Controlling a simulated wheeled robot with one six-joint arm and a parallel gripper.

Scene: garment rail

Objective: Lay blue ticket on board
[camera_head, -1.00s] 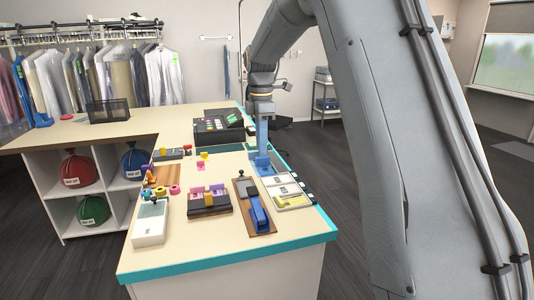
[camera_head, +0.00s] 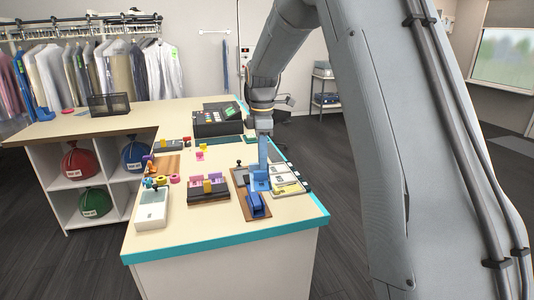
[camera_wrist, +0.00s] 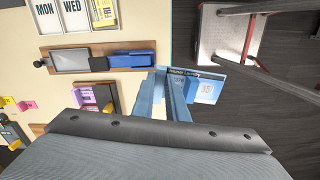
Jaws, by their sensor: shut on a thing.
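My gripper (camera_wrist: 168,88) is shut on a blue ticket (camera_wrist: 207,88) with a dark printed strip and pale number panels, seen in the wrist view. In the head view my gripper (camera_head: 261,184) is low over the counter, close to the brown board. The brown board (camera_wrist: 100,46) carries a grey plate (camera_wrist: 70,58), a black block and a blue stapler-like piece (camera_wrist: 131,60). The board also shows in the head view (camera_head: 238,207); my gripper hides part of it. I cannot tell whether the ticket touches anything.
A white day-card tray (camera_head: 289,190) lies right of the board. A till (camera_head: 216,122) stands behind. The counter's front (camera_head: 210,238) is clear.

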